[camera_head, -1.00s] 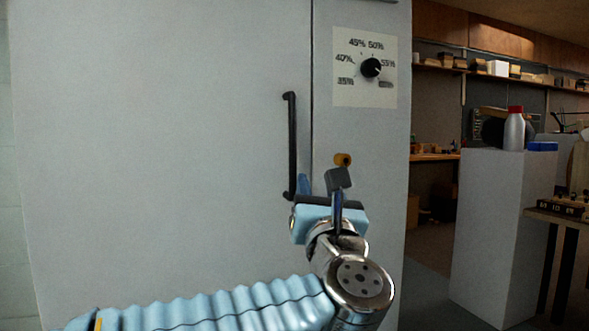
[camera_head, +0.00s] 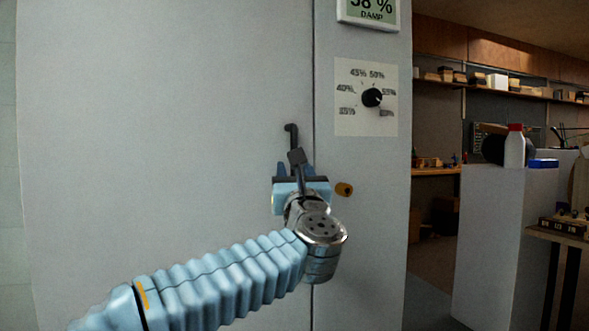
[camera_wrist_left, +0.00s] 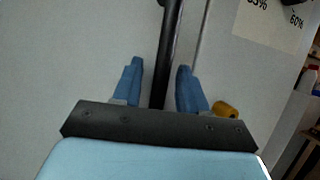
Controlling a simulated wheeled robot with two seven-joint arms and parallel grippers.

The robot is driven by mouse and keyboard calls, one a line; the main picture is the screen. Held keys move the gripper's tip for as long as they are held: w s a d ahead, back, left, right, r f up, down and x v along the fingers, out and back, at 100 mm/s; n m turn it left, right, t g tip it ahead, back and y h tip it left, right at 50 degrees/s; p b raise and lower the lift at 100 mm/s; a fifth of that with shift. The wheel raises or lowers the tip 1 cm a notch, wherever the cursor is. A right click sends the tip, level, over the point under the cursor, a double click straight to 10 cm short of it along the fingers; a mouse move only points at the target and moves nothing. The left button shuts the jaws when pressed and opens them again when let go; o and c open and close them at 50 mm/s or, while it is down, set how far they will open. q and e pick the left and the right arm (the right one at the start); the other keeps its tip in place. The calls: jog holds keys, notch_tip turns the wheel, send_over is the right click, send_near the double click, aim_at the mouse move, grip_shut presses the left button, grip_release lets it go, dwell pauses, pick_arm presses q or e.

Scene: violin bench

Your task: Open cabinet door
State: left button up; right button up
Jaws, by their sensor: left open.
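The tall grey cabinet door (camera_head: 170,120) fills the left of the head view and looks closed along its vertical seam. Its black bar handle (camera_head: 291,137) stands upright near the seam; its lower part is hidden behind my left gripper (camera_head: 297,170). In the left wrist view the handle (camera_wrist_left: 168,60) runs between the two blue fingers of my left gripper (camera_wrist_left: 158,85). The fingers are open, one on each side of the bar, with a gap visible on both sides. My right gripper is not in view.
A brass-coloured knob (camera_head: 344,189) sticks out right of the gripper. Above it are a dial panel (camera_head: 366,97) and a damp display (camera_head: 368,10). A pale pedestal (camera_head: 490,235) with a red-capped bottle (camera_head: 515,147) and a shelf (camera_head: 495,86) stand at the right.

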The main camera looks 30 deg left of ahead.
pick_arm(q)
jog(key=shift+c, duration=0.3)
grip_shut()
